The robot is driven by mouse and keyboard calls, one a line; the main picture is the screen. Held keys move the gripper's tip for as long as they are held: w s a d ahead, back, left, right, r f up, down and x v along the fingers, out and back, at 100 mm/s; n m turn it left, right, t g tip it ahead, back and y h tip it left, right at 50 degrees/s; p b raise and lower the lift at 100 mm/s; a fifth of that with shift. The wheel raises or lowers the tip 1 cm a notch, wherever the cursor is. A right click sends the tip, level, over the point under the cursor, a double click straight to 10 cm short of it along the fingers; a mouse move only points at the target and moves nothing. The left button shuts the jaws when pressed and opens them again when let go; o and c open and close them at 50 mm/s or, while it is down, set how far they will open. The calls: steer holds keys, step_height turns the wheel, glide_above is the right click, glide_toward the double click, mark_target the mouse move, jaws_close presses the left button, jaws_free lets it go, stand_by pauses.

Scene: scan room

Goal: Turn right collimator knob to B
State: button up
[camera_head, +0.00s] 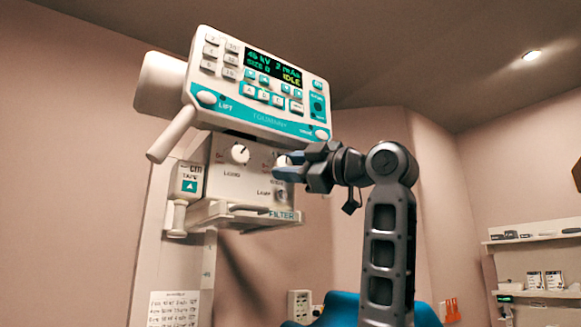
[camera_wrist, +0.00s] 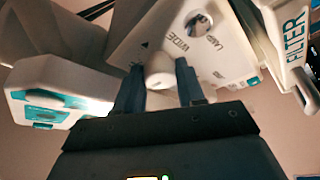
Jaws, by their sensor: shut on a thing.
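The right collimator knob is a round white knob (camera_head: 284,160) on the front of the white collimator box (camera_head: 222,186), largely hidden behind my fingers in the head view. In the wrist view the knob (camera_wrist: 158,72) sits between the two dark fingers, with the word WIDE printed near it. My gripper (camera_head: 287,169) is shut on the knob; the wrist view shows a finger on each side (camera_wrist: 158,84). The knob's pointer and the letter it faces cannot be made out. The left collimator knob (camera_head: 239,153) is uncovered.
The control panel (camera_head: 262,90) overhangs the collimator box, its display reading IDLE. A silver lamp button (camera_wrist: 198,24) is near the held knob. The FILTER ledge (camera_head: 245,213) juts out below. A handle (camera_head: 172,134) hangs at the left. Open air lies to the right.

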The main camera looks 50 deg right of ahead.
stand_by(0.3)
steer(key=o, duration=1)
steer(key=shift+o, duration=0.2)
steer(key=b+v, duration=0.2)
steer(key=v, duration=0.5)
steer(key=shift+s, duration=0.4)
steer(key=shift+f, duration=0.1)
